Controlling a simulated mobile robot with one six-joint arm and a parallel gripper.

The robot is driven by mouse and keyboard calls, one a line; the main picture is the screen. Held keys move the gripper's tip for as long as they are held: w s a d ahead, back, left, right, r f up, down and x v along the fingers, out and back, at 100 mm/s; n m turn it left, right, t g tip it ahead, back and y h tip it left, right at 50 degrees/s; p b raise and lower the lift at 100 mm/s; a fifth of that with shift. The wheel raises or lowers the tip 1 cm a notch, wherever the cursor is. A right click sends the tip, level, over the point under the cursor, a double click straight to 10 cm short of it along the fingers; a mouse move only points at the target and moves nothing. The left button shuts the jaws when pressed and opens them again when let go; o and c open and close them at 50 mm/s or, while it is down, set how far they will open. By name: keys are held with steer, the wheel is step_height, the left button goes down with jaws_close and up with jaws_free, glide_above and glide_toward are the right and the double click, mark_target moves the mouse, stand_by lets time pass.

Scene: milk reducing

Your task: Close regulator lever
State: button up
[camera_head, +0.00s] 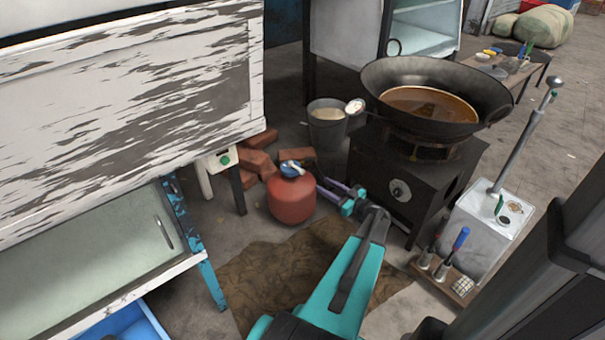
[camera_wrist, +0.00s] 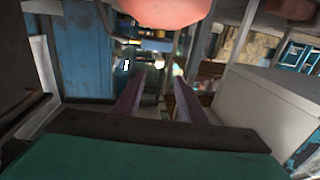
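A red gas cylinder (camera_head: 291,202) stands on the floor left of the stove. A blue regulator (camera_head: 289,170) with a small pale part sits on its top; its lever's position is too small to tell. My gripper (camera_head: 320,187) is just right of the cylinder's upper part, below the regulator's level in the picture. In the wrist view the two purple fingers of my gripper (camera_wrist: 157,78) are apart with nothing between them. The rounded red cylinder (camera_wrist: 165,10) shows at the top edge there, beyond the fingers.
A black stove (camera_head: 375,160) with a large wok (camera_head: 450,115) stands right of the cylinder. A metal bucket (camera_head: 326,135) and several bricks (camera_head: 257,163) are behind it. A white cabinet (camera_head: 120,100) fills the left. A brown mat (camera_head: 270,275) lies in front.

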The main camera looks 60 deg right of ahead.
mark_target(302, 173)
steer(key=shift+w+d+b, duration=0.35)
steer(key=shift+w+b, duration=0.3)
steer(key=shift+w, duration=1.45)
steer(key=shift+w+d+b, duration=0.4)
steer(key=shift+w+b, duration=0.2)
steer(key=shift+w, duration=1.55)
steer(key=shift+w+d+b, duration=0.35)
steer(key=shift+w+b, duration=0.3)
steer(key=shift+w, duration=1.45)
jaws_close()
